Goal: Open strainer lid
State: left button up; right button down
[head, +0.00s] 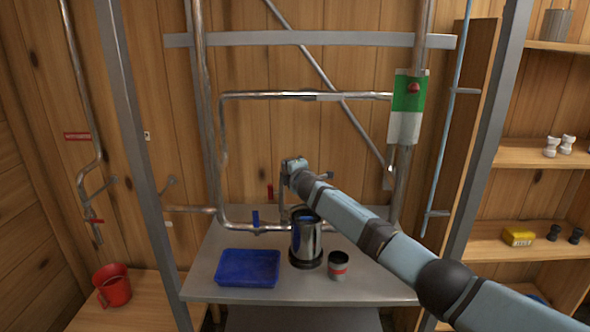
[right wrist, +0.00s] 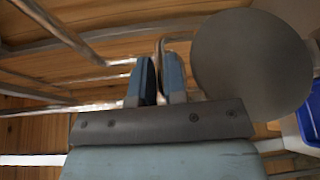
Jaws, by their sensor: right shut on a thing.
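The strainer (head: 305,243) is a shiny metal cylinder on a dark round base, upright on the grey table. Something blue shows at its top. My right gripper (head: 292,166) is just above and behind its rim, and the wrist hides part of the top. In the right wrist view my right gripper (right wrist: 158,75) has its blue-grey fingers close together, shut on a thin part that looks like a bent metal handle. A large plain grey disc (right wrist: 252,65), which looks like the lid, fills the space right of the fingers. My left gripper is out of view.
A blue tray (head: 248,268) lies left of the strainer, and a small can (head: 338,265) stands close to its right. Metal pipes (head: 222,150) and a blue valve handle (head: 255,217) are behind.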

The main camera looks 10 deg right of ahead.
jog(key=shift+a+f, duration=0.2)
jog(key=shift+a, duration=0.05)
jog(key=c, duration=1.3)
grip_release()
jog(key=shift+s+r, duration=0.1)
jog(key=shift+o, duration=0.7)
jog(key=shift+s+r, duration=0.1)
jog(key=shift+r, duration=0.1)
jog(key=shift+d, duration=0.15)
jog(key=s+d, duration=0.2)
jog(key=s, duration=1.1)
jog(key=shift+s+r, duration=0.3)
